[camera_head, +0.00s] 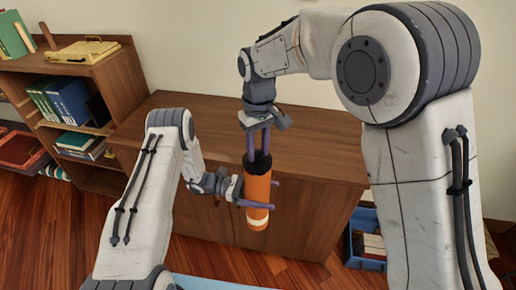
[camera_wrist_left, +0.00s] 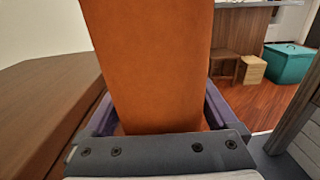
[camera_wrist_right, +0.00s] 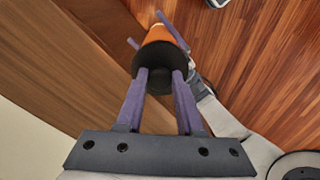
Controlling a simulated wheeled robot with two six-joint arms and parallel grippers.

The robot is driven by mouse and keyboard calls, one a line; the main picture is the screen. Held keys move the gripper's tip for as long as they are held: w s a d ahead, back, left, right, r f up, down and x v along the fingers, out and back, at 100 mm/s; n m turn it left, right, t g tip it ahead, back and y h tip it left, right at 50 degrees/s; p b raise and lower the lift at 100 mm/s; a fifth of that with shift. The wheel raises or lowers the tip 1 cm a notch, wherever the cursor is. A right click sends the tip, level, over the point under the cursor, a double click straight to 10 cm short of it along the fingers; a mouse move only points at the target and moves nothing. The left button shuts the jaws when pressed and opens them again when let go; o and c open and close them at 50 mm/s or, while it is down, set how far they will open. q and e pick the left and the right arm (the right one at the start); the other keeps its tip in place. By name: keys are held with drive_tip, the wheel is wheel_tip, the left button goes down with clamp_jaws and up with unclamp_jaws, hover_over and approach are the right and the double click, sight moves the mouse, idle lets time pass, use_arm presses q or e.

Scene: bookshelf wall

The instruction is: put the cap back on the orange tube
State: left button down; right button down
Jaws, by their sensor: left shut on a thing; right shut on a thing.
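The orange tube (camera_head: 257,190) is held upright in front of the wooden cabinet, with a pale band near its lower end. My left gripper (camera_head: 258,193) is shut around the tube's middle; the tube fills the left wrist view (camera_wrist_left: 155,65). The black cap (camera_head: 259,163) is at the tube's top end. My right gripper (camera_head: 259,150) points down from above and is shut on the cap. In the right wrist view the cap (camera_wrist_right: 160,66) sits between the purple fingers, in line with the tube (camera_wrist_right: 163,34). I cannot tell whether the cap is fully seated.
A brown low cabinet (camera_head: 190,115) stands right behind the grippers. A bookshelf (camera_head: 110,85) with books and a yellow case (camera_head: 82,52) is at the left. A blue crate (camera_head: 362,262) is on the floor at the right.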

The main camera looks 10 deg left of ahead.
drive_tip(key=shift+f, duration=0.6)
drive_tip(key=shift+c, duration=2.3)
unclamp_jaws()
wheel_tip(320, 180, up, 12)
drive_tip(key=shift+s, duration=0.15)
drive_tip(key=s+d+f, duration=0.3)
drive_tip(key=s+d, duration=0.1)
drive_tip(key=s, duration=0.4)
drive_tip(key=s+d+f, duration=0.3)
drive_tip(key=s, duration=0.5)
drive_tip(key=s+d+f+y, duration=0.1)
drive_tip(key=s+d+f, duration=0.2)
drive_tip(key=s, duration=0.5)
drive_tip(key=shift+s+d+f+m, duration=0.25)
drive_tip(key=shift+d+f+m, duration=0.15)
drive_tip(key=shift+d, duration=0.45)
